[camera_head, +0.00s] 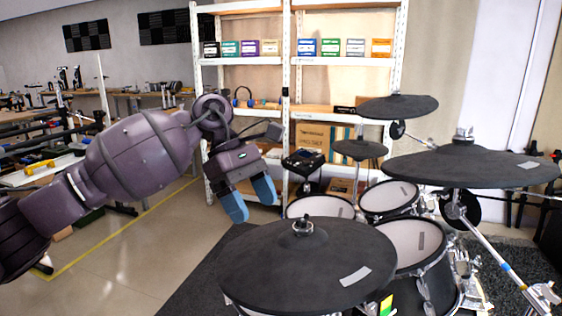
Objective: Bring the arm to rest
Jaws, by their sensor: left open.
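My left arm (140,152) reaches in from the left of the head view, purple-grey and raised above the floor. Its gripper (248,200) has two blue fingertips that point down and stand apart, with nothing between them. The gripper is open and empty, and in the picture it is just above and left of the nearest black cymbal pad (310,268). I cannot tell its exact distance from the pad. My right gripper is not in view.
An electronic drum kit with mesh pads (408,240) and more black cymbal pads (470,170) fills the right side on a dark mat (190,285). White shelves (300,60) with boxes stand behind. Workbenches (130,97) are at the far left. Floor (125,255) is clear below the arm.

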